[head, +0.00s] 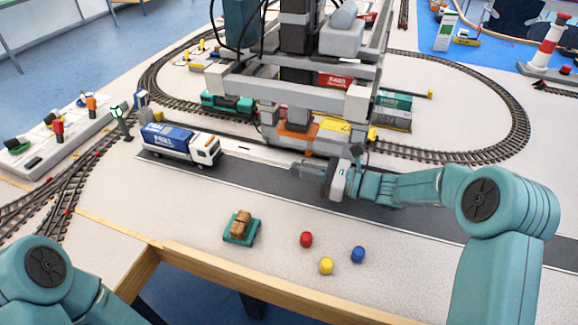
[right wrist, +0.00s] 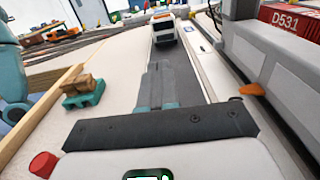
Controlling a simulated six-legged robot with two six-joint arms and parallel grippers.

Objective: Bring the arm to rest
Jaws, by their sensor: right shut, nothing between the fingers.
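My right arm (head: 400,187) comes in from the right and reaches left over the dark road strip. Its gripper (head: 302,171) is shut and empty above the road, in front of the gantry crane. In the right wrist view the closed fingers (right wrist: 157,82) point along the road toward the truck, with a gap between. Of my left arm, only a teal joint (head: 45,265) shows at the lower left; its gripper is out of view.
The gantry crane (head: 245,90) stands close behind the right gripper. A blue-and-white truck (head: 180,145) is on the road at left. A green pallet with brown boxes (head: 241,227) and red (head: 306,240), yellow (head: 326,266) and blue (head: 358,254) pieces lie near the wooden front edge.

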